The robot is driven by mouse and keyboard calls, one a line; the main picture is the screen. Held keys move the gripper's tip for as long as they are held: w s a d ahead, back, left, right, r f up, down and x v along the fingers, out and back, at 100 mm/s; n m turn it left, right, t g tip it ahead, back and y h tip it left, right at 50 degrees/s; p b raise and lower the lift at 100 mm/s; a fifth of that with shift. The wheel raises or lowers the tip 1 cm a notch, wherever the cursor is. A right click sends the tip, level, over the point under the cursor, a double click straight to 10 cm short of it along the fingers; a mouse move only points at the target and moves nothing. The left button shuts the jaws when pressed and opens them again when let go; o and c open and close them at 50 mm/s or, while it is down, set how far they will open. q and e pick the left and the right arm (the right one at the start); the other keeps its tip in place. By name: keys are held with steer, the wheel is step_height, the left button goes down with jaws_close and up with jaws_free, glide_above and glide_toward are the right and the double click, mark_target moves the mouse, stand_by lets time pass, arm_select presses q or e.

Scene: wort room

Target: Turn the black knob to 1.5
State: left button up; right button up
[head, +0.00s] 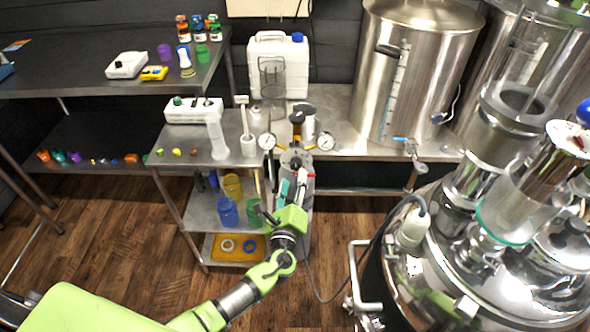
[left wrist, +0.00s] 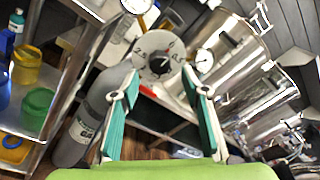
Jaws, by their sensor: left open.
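The black knob (left wrist: 160,63) sits in the middle of a pale round dial (left wrist: 146,45) in the left wrist view. Numbers are printed around it, and a 2, a 0 and a 0.5 can be partly read. The knob's exact setting is too small to tell. My left gripper (left wrist: 160,79) is open, its two teal fingers on either side of the knob in the picture, with nothing between them. The knob appears beyond the fingertips. In the head view my left gripper (head: 287,188) is in front of the regulator between two gauges. My right gripper is not in view.
A left gauge (head: 267,141) and a right gauge (head: 326,141) flank the regulator. A grey gas cylinder (left wrist: 88,115) stands close by. A steel cart (head: 188,210) with coloured jars is to the left, and a large steel vessel (head: 480,270) to the right.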

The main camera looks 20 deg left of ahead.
mark_target(295, 168)
arm_select(q)
steer(key=shift+w+a, duration=0.25)
steer(key=shift+w, duration=0.95)
steer(key=shift+w+a, duration=0.2)
steer(key=shift+w, duration=0.95)
steer(key=c, duration=1.1)
